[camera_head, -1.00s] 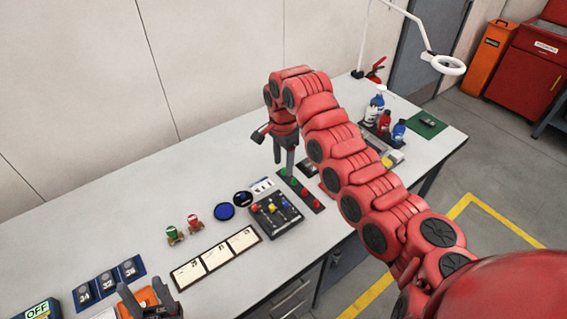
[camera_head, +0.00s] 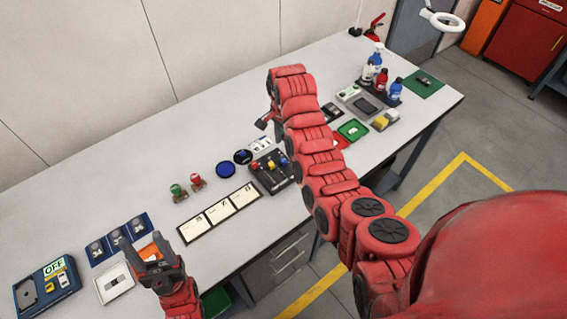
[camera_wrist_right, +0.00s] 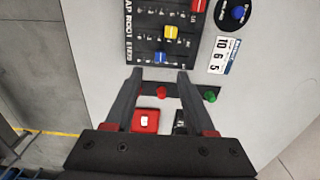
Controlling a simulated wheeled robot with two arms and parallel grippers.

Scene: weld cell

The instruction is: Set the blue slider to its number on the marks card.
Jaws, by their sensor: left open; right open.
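The slider box (camera_head: 282,184) is a dark box with red, yellow and blue knobs, on the table in the head view. In the right wrist view the blue slider (camera_wrist_right: 161,57) sits lowest of the three, just beyond my right gripper (camera_wrist_right: 159,75). That gripper is open and empty, its fingertips apart from the blue knob. The marks card (camera_wrist_right: 225,54) is white with a blue edge and reads 10, 6, 5, right of the box. My left gripper (camera_head: 153,256) is open and empty at the lower left.
A dark strip with a red button (camera_wrist_right: 162,92) and a green button (camera_wrist_right: 210,97) lies by my right fingers. A blue-knobbed dial (camera_wrist_right: 237,13) stands near the card. Bottles (camera_head: 381,78) stand at the back right.

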